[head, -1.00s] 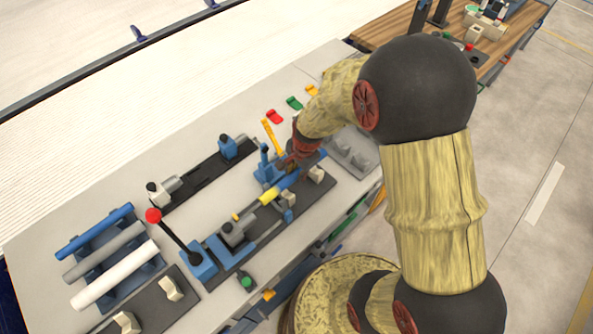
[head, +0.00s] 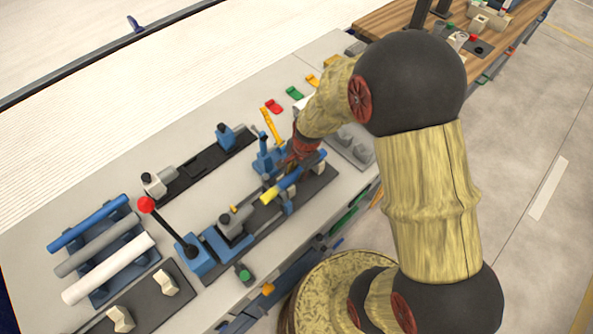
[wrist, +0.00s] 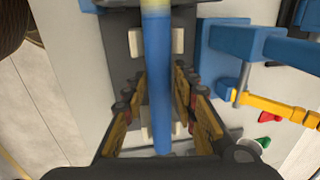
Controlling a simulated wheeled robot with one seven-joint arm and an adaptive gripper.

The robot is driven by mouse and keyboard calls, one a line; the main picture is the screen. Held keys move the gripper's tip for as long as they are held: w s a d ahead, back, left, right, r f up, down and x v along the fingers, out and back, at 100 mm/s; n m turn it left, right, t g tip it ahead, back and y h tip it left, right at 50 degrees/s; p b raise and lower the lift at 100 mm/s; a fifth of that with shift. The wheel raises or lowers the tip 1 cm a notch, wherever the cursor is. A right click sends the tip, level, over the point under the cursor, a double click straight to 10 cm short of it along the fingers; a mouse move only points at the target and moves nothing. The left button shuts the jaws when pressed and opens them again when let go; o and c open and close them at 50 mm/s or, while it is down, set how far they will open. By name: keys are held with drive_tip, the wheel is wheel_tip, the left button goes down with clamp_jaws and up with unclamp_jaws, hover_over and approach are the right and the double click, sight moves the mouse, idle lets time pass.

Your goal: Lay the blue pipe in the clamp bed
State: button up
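The blue pipe, with a yellow end (head: 268,196), sits in my gripper (head: 298,160) over the clamp bed (head: 262,228). The bed is a dark plate with cream V-blocks (head: 319,167). In the wrist view the blue pipe (wrist: 158,75) runs between my two fingers (wrist: 160,85), roughly in line with the cream blocks (wrist: 152,41) beneath. In the head view it appears a little above the blocks, though the exact gap is unclear. The fingers are closed about it. My wrist partly hides the pipe's far end.
A blue clamp (head: 266,157) with a raised yellow handle (head: 271,124) stands close beside the pipe. A red-knobbed lever (head: 146,205) rises near the bed's other end. A rack at left holds blue (head: 88,223), grey (head: 98,246) and white (head: 107,268) pipes.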

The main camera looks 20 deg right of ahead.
drive_tip(key=o, duration=0.4)
drive_tip(key=shift+c, duration=0.2)
drive_tip(key=shift+r, duration=0.1)
wheel_tip(320, 180, up, 12)
drive_tip(key=s, duration=0.2)
drive_tip(key=shift+d+f, duration=0.25)
drive_tip(key=shift+d, duration=0.15)
